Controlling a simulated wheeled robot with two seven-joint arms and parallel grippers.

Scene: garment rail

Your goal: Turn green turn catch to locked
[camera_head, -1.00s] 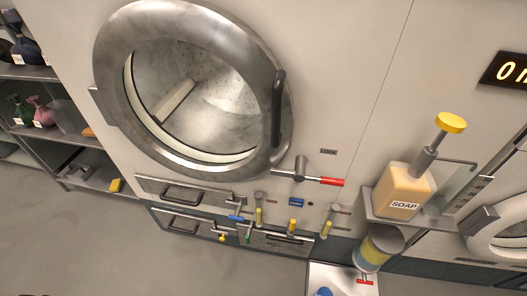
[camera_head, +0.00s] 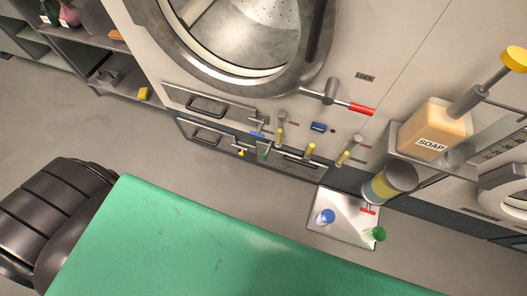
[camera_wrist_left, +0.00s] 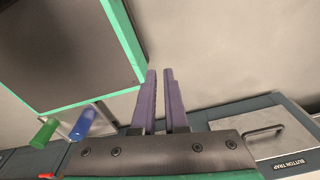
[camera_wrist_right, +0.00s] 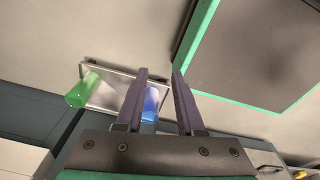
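The green turn catch (camera_head: 265,153) is a small green handle low on the front of the washing machine, in the head view. Neither gripper shows in the head view. My left gripper (camera_wrist_left: 160,71) is empty, with a narrow gap between its purple fingers. My right gripper (camera_wrist_right: 160,70) is open and empty, with a wider gap.
A green-topped panel (camera_head: 210,240) fills the lower foreground; its dark underside (camera_wrist_right: 255,55) shows in the right wrist view. A metal tray (camera_head: 345,232) holds blue and green items. A soap bottle (camera_head: 440,128) and red-tipped lock lever (camera_head: 345,103) are at right. Shelves (camera_head: 85,50) stand left.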

